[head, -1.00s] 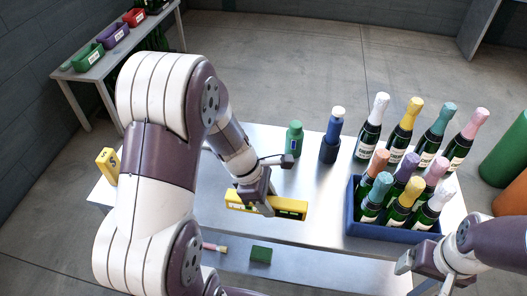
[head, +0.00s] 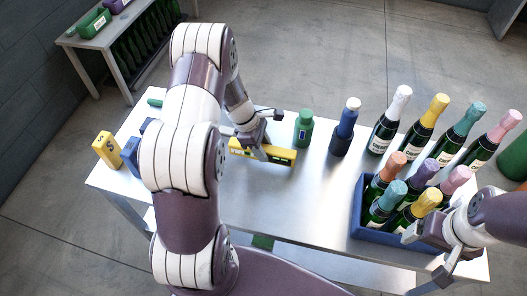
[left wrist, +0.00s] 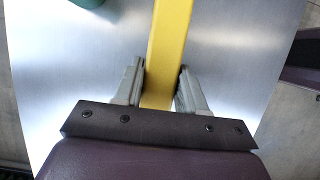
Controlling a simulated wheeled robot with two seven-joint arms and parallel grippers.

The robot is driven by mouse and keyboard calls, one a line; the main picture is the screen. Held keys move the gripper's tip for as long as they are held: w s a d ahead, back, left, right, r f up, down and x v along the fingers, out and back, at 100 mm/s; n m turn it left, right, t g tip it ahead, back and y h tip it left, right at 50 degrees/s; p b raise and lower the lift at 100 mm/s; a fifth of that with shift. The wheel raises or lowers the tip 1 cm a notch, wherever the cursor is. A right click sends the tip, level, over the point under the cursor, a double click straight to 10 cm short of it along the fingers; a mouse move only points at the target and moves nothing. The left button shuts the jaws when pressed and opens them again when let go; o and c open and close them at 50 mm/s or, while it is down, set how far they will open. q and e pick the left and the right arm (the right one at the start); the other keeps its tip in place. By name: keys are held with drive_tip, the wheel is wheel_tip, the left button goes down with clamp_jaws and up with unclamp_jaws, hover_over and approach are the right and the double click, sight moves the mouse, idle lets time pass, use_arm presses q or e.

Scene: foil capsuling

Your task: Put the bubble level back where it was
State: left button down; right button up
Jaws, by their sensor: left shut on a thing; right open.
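The yellow bubble level (head: 279,155) is a long bar, held over the left-middle part of the metal table (head: 300,215). My left gripper (head: 258,150) is shut on it, near the middle of the bar. In the left wrist view the level (left wrist: 168,50) runs away between the two fingers of the left gripper (left wrist: 158,88). I cannot tell whether the level touches the table top. My right gripper (head: 425,250) is open and empty, beside the front of the blue crate (head: 372,232).
The blue crate holds several foil-topped bottles, with more bottles (head: 385,130) behind it. A yellow block (head: 106,148) and a blue object (head: 131,155) stand at the left. The table middle is clear.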

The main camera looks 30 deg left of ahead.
use_arm(q)
drive_tip(key=shift+s+d+f, duration=0.1)
drive_tip(key=shift+s+f, duration=0.05)
drive_tip(key=shift+f, duration=1.25)
drive_tip(key=c, duration=0.6)
unclamp_jaws()
drive_tip(key=shift+c, duration=0.2)
drive_tip(key=v, duration=1.2)
drive_tip(key=s+d+r+m+y, duration=0.4)
drive_tip(key=s+d+m, duration=0.8)
drive_tip(key=m, duration=0.8)
drive_tip(key=shift+r+m, duration=0.4)
drive_tip(key=shift+r, duration=0.3)
